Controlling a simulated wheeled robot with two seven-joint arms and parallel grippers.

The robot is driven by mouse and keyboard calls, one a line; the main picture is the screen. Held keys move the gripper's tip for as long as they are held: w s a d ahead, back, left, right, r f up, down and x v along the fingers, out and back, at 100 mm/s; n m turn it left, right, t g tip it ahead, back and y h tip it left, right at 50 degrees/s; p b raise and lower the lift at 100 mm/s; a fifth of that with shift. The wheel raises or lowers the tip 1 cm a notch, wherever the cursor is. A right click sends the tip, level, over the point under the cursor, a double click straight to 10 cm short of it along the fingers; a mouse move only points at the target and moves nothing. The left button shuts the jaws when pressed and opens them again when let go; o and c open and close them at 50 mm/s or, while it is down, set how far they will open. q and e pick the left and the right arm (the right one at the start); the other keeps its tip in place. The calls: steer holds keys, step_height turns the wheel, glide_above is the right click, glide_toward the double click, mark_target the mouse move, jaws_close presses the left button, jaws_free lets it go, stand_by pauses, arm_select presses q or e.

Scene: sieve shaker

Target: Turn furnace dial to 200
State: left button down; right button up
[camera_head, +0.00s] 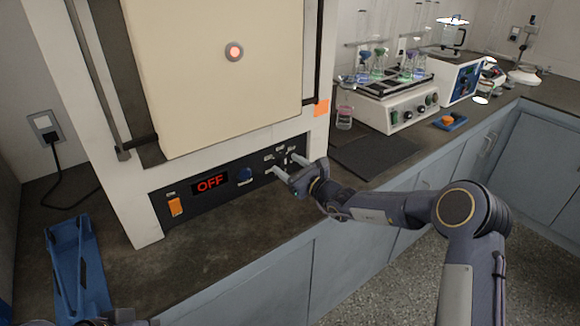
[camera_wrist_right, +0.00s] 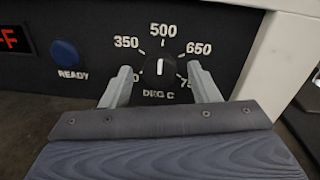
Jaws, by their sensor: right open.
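The furnace (camera_head: 222,80) stands on the dark counter, its cream door closed and its red display (camera_head: 210,183) reading OFF. The furnace dial (camera_wrist_right: 159,67) is a black knob with a white pointer line standing upright, toward the 500 mark. Printed marks 350, 500, 650 and part of a 75 mark show around it; the lower left mark is mostly hidden by a finger. My right gripper (camera_wrist_right: 161,88) is open, with one finger on each side of the dial; I cannot tell if they touch it. In the head view my right gripper (camera_head: 287,168) is at the panel and hides most of the dial.
A blue READY button (camera_head: 245,175) and an orange switch (camera_head: 175,206) sit on the panel left of the dial. A blue tray (camera_head: 78,262) lies at the left. A shaker with flasks (camera_head: 398,105) stands to the right, beyond a dark mat (camera_head: 372,153).

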steer(key=c, duration=1)
steer(key=shift+o, duration=0.2)
steer(key=shift+f+n+b, duration=0.15)
steer(key=shift+n+b, duration=0.15)
steer(key=shift+b, duration=0.25)
steer(key=n+b, duration=0.2)
steer(key=b, duration=0.2)
steer(key=n+b, duration=0.2)
steer(key=b, duration=0.2)
steer(key=n+b, duration=0.2)
steer(key=b, duration=0.3)
steer(key=shift+f+n+h, duration=0.25)
steer(key=shift+n+h, duration=0.05)
steer(key=shift+n, duration=0.1)
steer(key=n+b, duration=0.6)
steer(key=b, duration=0.1)
steer(key=shift+s+a+r+h, duration=0.1)
steer(key=shift+r+h, duration=0.1)
steer(key=shift+h, duration=0.1)
steer(key=n+b, duration=0.4)
steer(key=n, duration=0.1)
steer(key=shift+r+n+h+b, duration=0.15)
steer(key=shift+n+h+b, duration=0.25)
steer(key=shift+n+b, duration=1.2)
steer(key=shift+n+p, duration=0.45)
steer(key=shift+n, duration=0.25)
steer(key=o, duration=1)
steer(key=shift+c, duration=0.2)
